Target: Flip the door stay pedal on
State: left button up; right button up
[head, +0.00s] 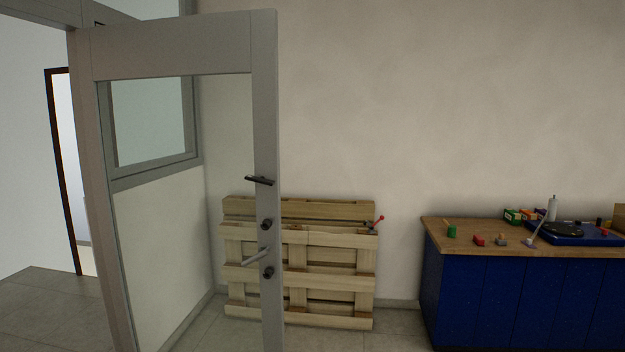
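A grey-framed door (266,120) with a large glass pane stands open in the left half of the head view. Its free edge is the vertical stile near the middle. The stile carries a dark bar-like fitting (260,180), a lever handle (254,258) and two dark round lock fittings, one above (267,224) and one below (268,272) the lever. The door's bottom is cut off by the lower picture edge, and no door stay pedal shows. Neither of my grippers is in view.
Wooden pallets (300,235) lean on the wall behind the door, with a red-ended tool (377,221) at their top right. A blue workbench (480,290) with a wooden top and small items stands at right. Tiled floor (395,335) lies clear between pallets and bench.

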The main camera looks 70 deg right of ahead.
aim_at(262, 180)
jog(key=z, duration=1.35)
jog(key=i, duration=0.9)
jog(key=u, duration=0.6)
jog(key=i, duration=1.3)
jog(key=z, duration=0.95)
jog(key=i, duration=0.5)
jog(key=z, duration=0.35)
